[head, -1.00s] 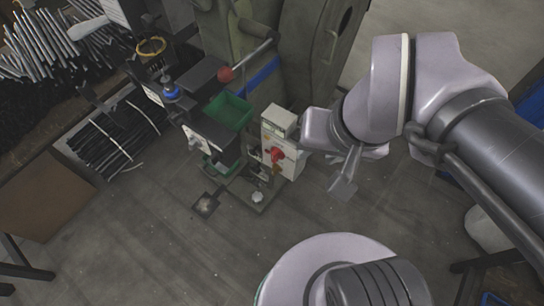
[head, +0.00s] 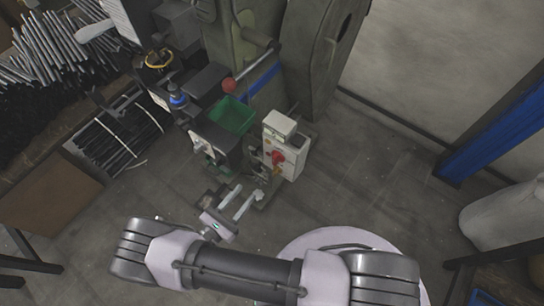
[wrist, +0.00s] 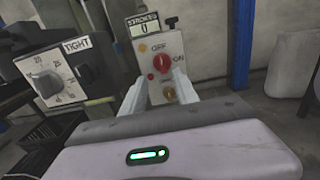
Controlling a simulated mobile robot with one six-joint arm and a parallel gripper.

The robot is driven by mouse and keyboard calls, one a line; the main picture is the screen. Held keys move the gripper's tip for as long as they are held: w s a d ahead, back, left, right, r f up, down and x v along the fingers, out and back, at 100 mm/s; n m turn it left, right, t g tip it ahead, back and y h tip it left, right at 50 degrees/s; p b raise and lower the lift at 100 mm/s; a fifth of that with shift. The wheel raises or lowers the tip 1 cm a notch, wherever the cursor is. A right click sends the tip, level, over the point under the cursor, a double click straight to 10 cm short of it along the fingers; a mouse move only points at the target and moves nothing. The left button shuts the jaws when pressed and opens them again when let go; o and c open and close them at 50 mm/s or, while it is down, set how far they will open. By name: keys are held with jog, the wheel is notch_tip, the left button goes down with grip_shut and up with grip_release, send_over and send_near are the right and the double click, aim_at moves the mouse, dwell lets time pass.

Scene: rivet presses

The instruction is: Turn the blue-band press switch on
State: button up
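The blue-band press (head: 263,80) stands at the upper middle of the head view, with a blue stripe on its green body. Its light switch box (head: 292,140) carries a red knob (head: 277,158). In the wrist view the red knob (wrist: 162,62) faces me, with OFF printed above it and ON to its right. The knob seems to point up toward OFF, but its exact angle is hard to read. My gripper (head: 248,190) is open and empty, in front of the box. Its fingers (wrist: 160,88) show apart below the knob, not touching it.
A STROKES counter (wrist: 143,25) tops the box, and a yellowish knob (wrist: 169,93) sits below the red one. A dark box with a TIGHT dial (wrist: 46,84) is close on the left.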

aim_at(273, 159)
jog(key=b+x, duration=0.2)
jog(key=x, duration=1.3)
jog(key=shift+w+d, duration=0.15)
grip_shut()
